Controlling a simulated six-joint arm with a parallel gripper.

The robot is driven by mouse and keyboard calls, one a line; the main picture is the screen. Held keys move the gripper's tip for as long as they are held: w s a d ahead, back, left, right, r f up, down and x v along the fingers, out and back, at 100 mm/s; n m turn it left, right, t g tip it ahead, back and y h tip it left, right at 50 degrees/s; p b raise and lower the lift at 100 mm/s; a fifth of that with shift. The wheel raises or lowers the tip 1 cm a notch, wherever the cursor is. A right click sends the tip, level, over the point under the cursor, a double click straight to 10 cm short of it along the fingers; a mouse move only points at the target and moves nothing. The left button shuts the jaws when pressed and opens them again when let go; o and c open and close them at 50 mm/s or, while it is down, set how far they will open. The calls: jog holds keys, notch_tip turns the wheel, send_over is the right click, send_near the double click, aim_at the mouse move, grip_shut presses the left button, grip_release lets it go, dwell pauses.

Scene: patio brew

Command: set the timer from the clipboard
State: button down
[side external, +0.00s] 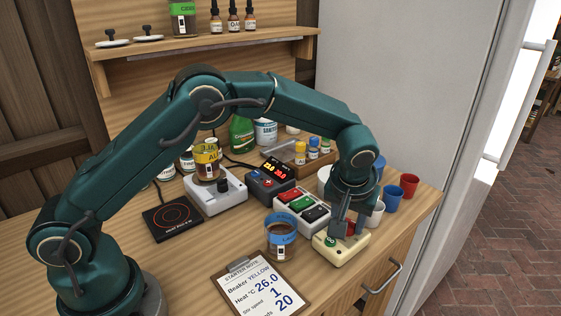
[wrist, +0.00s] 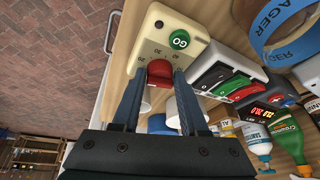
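The cream timer (side external: 327,252) stands at the front right of the bench, with a green GO button (side external: 330,240) and a red knob. In the wrist view, the red knob (wrist: 160,72) sits below the GO button (wrist: 180,39), with dial numbers partly covered. My gripper (side external: 349,228) points down at the timer. In the wrist view, my gripper (wrist: 160,78) has one finger on each side of the knob, seemingly touching it. The clipboard (side external: 262,287) lies at the front and reads Beaker YELLOW, Heat 26.0, Stir speed 1, and 20 on a partly cut-off last line.
A blue-banded beaker (side external: 281,238) stands between clipboard and timer. A switch box (side external: 301,205) with red, green and black rockers is behind the timer. A yellow-labelled beaker (side external: 207,160) is on the white stirrer (side external: 215,195). A black hot plate (side external: 172,217) is left; cups (side external: 409,185) stand right.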

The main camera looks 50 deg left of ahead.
jog(key=shift+m+t+h, duration=0.3)
jog(key=shift+m+h, duration=0.4)
jog(key=shift+m, duration=1.3)
jog(key=shift+c, duration=2.3)
grip_release()
jog(key=shift+v, duration=2.6)
jog(key=shift+a, duration=0.1)
